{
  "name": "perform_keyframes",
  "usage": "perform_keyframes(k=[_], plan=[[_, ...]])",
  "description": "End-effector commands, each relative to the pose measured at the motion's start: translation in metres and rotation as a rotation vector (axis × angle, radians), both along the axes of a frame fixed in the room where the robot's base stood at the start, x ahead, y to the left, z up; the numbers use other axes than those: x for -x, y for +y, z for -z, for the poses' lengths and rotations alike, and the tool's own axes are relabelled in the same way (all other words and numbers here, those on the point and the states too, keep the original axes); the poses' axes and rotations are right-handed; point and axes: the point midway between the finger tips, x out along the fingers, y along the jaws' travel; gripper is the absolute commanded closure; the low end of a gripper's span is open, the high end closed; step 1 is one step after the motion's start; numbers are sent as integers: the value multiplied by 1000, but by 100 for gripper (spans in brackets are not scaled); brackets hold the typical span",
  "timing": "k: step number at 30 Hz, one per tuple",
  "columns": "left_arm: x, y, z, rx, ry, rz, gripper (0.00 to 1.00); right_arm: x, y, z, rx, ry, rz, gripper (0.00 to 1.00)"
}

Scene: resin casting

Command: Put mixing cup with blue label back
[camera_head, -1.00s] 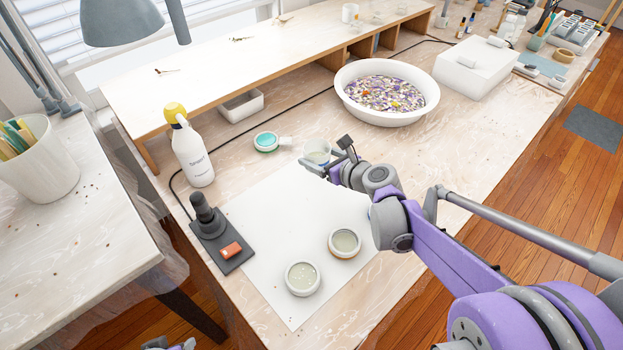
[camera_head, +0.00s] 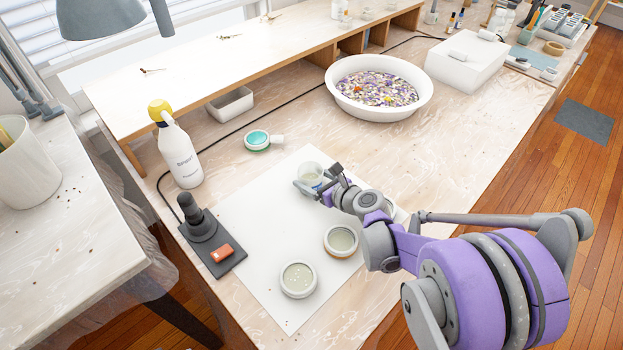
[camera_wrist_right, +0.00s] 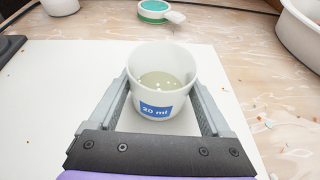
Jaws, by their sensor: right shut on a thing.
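The mixing cup (camera_head: 310,173) is a small clear-white cup with pale liquid inside. In the right wrist view, the cup (camera_wrist_right: 160,80) stands upright and its blue label reads "20 ml". My right gripper (camera_head: 316,190) is shut on it, with one finger on each side in the right wrist view (camera_wrist_right: 160,100). The cup is over the far part of the white sheet (camera_head: 255,215); I cannot tell whether its base touches. My left gripper is not in view.
Two round pale-filled containers, one with an orange-brown side (camera_head: 341,240) and one white (camera_head: 298,280), sit on the sheet. Another is partly hidden behind my arm.

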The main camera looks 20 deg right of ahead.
Motion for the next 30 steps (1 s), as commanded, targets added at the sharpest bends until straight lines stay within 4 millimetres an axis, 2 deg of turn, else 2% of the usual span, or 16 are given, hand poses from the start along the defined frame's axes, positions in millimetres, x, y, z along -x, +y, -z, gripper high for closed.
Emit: perform_keyframes(k=[6, 7, 9, 20, 23, 30], plan=[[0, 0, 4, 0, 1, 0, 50, 0, 0, 4, 0, 0, 0, 75], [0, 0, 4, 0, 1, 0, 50, 0, 0, 4, 0, 0, 0, 14], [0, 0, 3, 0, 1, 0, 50, 0, 0, 3, 0, 0, 0, 1], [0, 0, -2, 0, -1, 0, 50, 2, -1, -3, 0, 0, 1, 0], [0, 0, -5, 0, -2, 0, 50, 16, -5, -9, 1, 0, 2, 0], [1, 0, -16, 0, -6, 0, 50, 63, -17, -29, 1, 0, 4, 0]])
